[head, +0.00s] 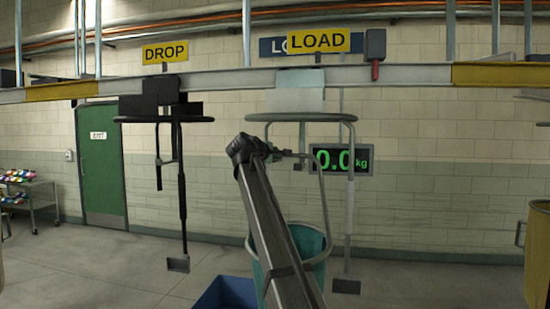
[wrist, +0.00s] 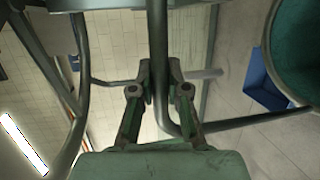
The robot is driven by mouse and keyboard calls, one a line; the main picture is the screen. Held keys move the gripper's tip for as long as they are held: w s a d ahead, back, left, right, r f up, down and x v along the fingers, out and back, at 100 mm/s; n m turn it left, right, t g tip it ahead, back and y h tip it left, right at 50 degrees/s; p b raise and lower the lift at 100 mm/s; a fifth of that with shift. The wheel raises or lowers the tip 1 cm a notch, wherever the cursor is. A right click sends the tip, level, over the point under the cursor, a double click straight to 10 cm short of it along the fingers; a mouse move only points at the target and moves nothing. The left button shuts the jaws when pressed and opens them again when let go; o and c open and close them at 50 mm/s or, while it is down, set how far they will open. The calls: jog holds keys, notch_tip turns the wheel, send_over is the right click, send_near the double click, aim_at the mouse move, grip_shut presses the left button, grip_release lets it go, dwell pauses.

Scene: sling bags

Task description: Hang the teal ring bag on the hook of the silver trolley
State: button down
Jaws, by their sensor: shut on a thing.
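The silver trolley (head: 300,100) hangs from the rail under the LOAD sign, with a grey hoop, a short rod ending near my gripper, and a long rod with a foot plate. My gripper (head: 278,155) is shut just below the hoop, beside the short rod. The teal bag (head: 308,242) hangs below and right, partly behind my arm, with a thin metal handle rising towards my fingers. In the wrist view my gripper (wrist: 161,85) is shut at thin bars, and the teal bag (wrist: 297,48) shows at upper right. I cannot tell whether the handle touches the hook.
A black trolley (head: 160,100) hangs at left under the DROP sign (head: 165,53). A blue bin (head: 228,293) stands on the floor below. A display (head: 342,160) reads 0.0 kg. A tan container (head: 538,255) is at the right edge.

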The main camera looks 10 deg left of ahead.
jog(key=shift+w+d+f+b, duration=0.1)
jog(key=shift+w+f+b, duration=0.15)
jog(key=shift+w+f, duration=0.35)
jog(key=shift+w+f+b, duration=0.25)
jog(key=shift+w+f, duration=0.1)
jog(key=shift+f, duration=0.35)
